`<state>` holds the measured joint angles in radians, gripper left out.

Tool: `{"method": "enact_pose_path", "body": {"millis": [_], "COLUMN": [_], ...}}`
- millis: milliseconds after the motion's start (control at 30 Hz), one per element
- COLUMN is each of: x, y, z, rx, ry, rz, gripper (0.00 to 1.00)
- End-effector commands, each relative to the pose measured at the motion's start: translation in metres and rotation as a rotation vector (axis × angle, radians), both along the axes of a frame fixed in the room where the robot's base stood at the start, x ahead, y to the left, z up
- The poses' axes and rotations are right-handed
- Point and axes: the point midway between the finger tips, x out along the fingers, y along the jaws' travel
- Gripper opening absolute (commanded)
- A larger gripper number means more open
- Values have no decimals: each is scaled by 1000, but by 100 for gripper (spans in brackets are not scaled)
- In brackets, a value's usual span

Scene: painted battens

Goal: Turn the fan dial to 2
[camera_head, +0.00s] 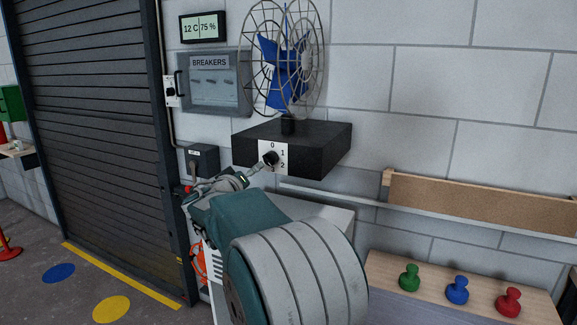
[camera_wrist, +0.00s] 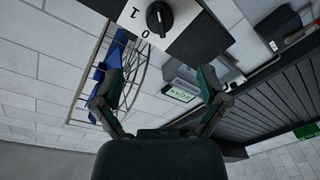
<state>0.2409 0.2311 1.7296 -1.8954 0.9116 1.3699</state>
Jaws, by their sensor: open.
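The fan dial (camera_head: 270,158) is a black knob on a white plate marked 0, 1 and 2, on the front of a dark box (camera_head: 320,148). The blue fan (camera_head: 285,75) in a wire cage stands on this box. My gripper (camera_head: 250,172) is just in front of and below the dial, partly overlapping the plate in the head view. In the wrist view, the dial (camera_wrist: 159,17) is at the top, beyond my open, empty fingers (camera_wrist: 158,82), which are spread to both sides. The 2 is out of that view. I cannot tell which number the pointer faces.
A breakers panel (camera_head: 215,85), a display reading 12 C and 75 % (camera_head: 203,27) and a lever box (camera_head: 203,161) are on the wall to the left. A wooden tray (camera_head: 480,203) is at right. Green, blue (camera_head: 457,290) and red pegs stand on a bench below it.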

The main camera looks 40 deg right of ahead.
Motion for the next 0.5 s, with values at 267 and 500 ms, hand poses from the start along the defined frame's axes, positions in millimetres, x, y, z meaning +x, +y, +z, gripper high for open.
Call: {"method": "enact_pose_path", "body": {"millis": [267,500], "x": [17,38], "y": [-25,-61], "z": [-2,0], "rx": [15,11], "ry": [-21,-20], "rz": [10,11], "gripper": [93,93]}}
